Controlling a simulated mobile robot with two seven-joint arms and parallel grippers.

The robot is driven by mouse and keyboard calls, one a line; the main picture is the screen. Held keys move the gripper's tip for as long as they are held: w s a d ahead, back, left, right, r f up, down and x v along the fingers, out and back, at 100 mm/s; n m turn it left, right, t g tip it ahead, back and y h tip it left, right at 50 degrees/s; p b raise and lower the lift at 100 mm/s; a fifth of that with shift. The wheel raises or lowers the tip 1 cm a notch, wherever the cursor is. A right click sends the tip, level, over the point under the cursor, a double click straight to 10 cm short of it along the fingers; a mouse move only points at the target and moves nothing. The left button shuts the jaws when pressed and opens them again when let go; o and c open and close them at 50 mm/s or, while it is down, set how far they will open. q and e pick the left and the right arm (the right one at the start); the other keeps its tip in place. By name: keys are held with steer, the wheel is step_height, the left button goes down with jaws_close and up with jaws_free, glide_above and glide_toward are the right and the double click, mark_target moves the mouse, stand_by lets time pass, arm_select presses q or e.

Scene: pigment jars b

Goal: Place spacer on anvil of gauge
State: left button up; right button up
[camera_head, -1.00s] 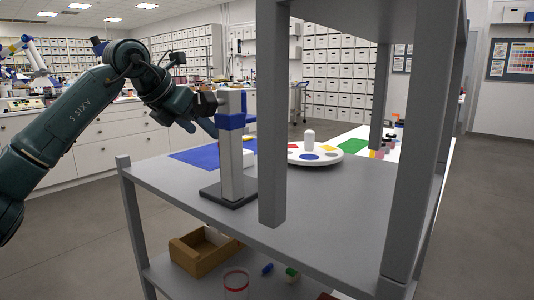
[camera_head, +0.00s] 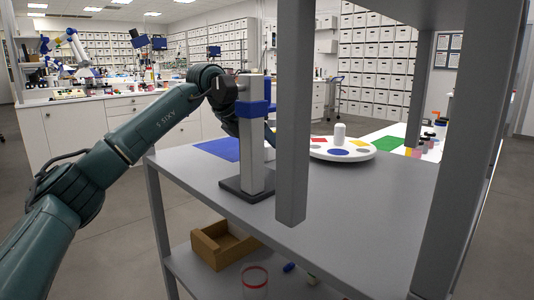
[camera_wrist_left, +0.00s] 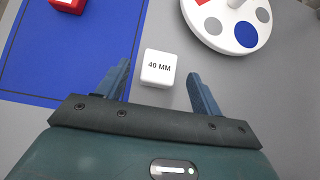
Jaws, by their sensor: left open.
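The gauge (camera_head: 256,150) stands on the grey shelf in the head view, a grey column with a blue carriage on a dark base. A white block marked "40 MM" (camera_wrist_left: 158,68), apparently the spacer, rests on the grey surface in the left wrist view, right of the blue mat. My left gripper (camera_wrist_left: 159,77) is open, with one finger on either side of the block and a gap to each. In the head view the gauge column hides most of this gripper, and I cannot make out the block. My right gripper is not in view.
A red block (camera_wrist_left: 68,4) sits on the blue mat (camera_wrist_left: 60,55). A white round palette (camera_head: 355,153) with coloured spots carries a white cylinder (camera_head: 339,134). A grey upright post (camera_head: 293,110) stands in front. A cardboard box (camera_head: 222,245) is on the lower shelf.

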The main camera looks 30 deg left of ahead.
mark_target(267, 143)
arm_select(q)
steer(key=x, duration=0.3)
steer(key=shift+w+f, duration=0.3)
steer(key=c, duration=1.2)
steer(key=shift+r, duration=0.2)
steer(key=shift+c, duration=0.4)
